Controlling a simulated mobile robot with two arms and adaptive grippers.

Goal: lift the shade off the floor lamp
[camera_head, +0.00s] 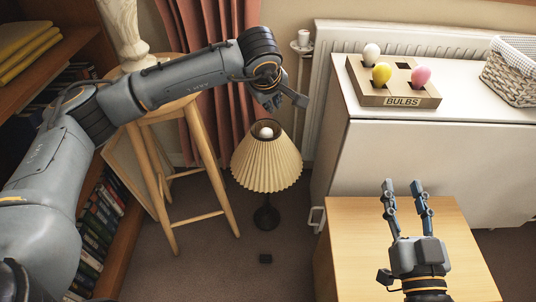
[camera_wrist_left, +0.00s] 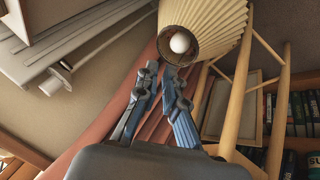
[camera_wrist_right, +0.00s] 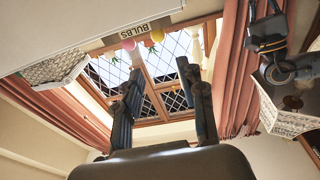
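The floor lamp stands on the carpet with its cream pleated shade (camera_head: 267,163) on it. A white bulb (camera_head: 266,132) shows in the shade's open top, and the dark base (camera_head: 266,216) is below. My left gripper (camera_head: 284,103) is just above the shade's top rim, fingers apart and apparently empty. In the left wrist view the shade (camera_wrist_left: 222,18) and bulb (camera_wrist_left: 180,42) lie just beyond the fingertips; I cannot tell whether a fingertip touches the rim. My right gripper (camera_head: 404,186) is open and empty over the wooden table, far from the lamp.
A wooden stool (camera_head: 157,165) stands close left of the lamp, with a bookcase behind. A white cabinet (camera_head: 430,165) to the right carries a bulb holder (camera_head: 400,96) and a basket (camera_head: 512,72). The wooden table (camera_head: 350,240) is at the front right. Red curtains hang behind.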

